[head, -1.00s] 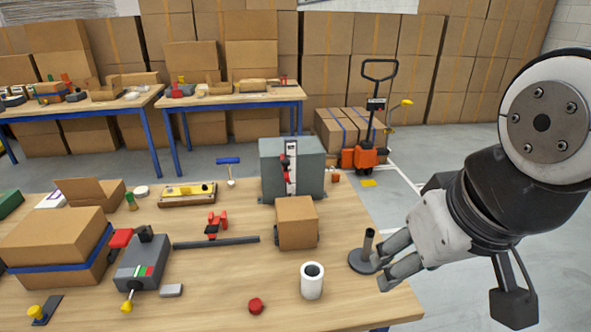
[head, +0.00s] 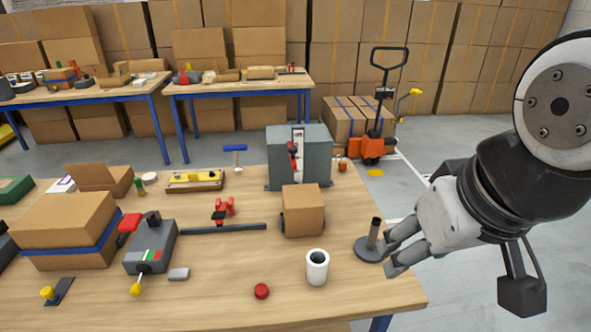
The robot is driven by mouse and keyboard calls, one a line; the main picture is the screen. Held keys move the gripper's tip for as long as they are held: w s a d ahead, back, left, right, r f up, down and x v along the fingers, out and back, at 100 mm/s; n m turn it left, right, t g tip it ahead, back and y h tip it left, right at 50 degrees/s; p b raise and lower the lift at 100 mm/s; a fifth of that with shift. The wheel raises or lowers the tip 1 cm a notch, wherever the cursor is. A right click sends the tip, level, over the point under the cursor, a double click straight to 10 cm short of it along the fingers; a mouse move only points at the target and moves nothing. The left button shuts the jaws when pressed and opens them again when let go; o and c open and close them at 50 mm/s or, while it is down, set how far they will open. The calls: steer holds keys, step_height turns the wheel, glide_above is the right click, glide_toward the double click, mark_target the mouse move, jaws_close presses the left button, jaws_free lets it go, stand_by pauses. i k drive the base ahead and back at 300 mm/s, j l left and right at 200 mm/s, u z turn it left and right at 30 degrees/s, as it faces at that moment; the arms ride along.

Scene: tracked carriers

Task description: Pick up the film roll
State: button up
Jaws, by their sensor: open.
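The film roll, which I take to be the white roll with a dark core (head: 317,267), stands upright near the front right of the wooden table (head: 215,290). My gripper (head: 388,250) is at the table's right edge, to the right of the roll and apart from it. Its fingers are open and point left, beside a dark round base with an upright post (head: 371,245). I cannot tell whether the fingers touch that post or only overlap it in the picture. Nothing is seen held.
A small cardboard box on wheels (head: 304,211) stands behind the roll, with a grey-green machine (head: 300,155) behind it. A red disc (head: 261,291) lies left of the roll. A grey device with a yellow-tipped lever (head: 151,247) stands further left. Bare tabletop lies around the roll.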

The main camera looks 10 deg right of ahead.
mark_target(318, 260)
steer(key=l+u, duration=0.5)
steer(key=u, duration=0.2)
steer(key=l+u, duration=0.35)
